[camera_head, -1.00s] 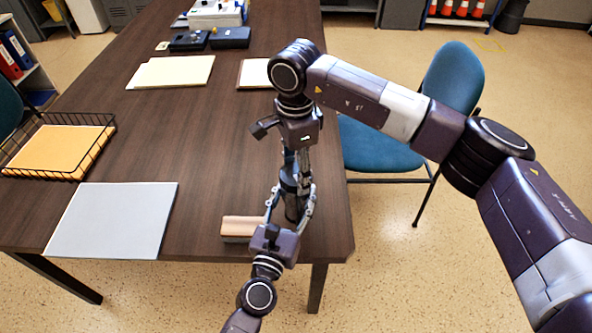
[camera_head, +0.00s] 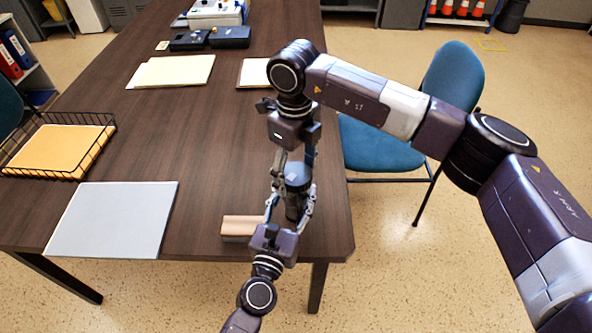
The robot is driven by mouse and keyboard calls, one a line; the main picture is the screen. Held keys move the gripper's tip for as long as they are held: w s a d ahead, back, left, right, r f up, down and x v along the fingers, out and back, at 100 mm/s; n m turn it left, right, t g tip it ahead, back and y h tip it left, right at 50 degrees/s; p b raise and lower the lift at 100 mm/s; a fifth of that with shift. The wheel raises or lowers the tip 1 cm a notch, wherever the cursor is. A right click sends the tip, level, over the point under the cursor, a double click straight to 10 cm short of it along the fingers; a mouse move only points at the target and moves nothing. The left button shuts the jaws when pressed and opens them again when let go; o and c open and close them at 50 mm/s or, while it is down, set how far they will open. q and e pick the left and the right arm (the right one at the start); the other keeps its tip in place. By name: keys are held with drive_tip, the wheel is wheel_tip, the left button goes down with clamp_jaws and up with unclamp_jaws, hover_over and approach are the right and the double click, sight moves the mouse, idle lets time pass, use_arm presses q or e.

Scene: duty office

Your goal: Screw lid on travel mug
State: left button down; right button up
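The dark travel mug (camera_head: 292,208) stands upright near the table's front right corner. My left gripper (camera_head: 291,200) comes in from the bottom with one finger on each side of the mug's body and is shut on it. The blue-grey lid (camera_head: 298,174) sits at the mug's top; whether it is threaded on cannot be seen. My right gripper (camera_head: 294,172) points down from above, its fingers on either side of the lid. Whether they touch the lid is too small to tell.
A tan and grey block (camera_head: 240,227) lies just left of the mug. A grey folder (camera_head: 112,220), a wire tray (camera_head: 62,118) with orange paper and cream folders (camera_head: 172,72) lie farther left and back. A blue chair (camera_head: 440,100) stands right of the table.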

wheel_tip(320, 180, up, 12)
idle(0.7)
use_arm(q)
drive_tip(key=c, duration=0.9)
unclamp_jaws()
drive_tip(key=v, duration=1.2)
use_arm(e)
drive_tip(key=shift+a, duration=0.1)
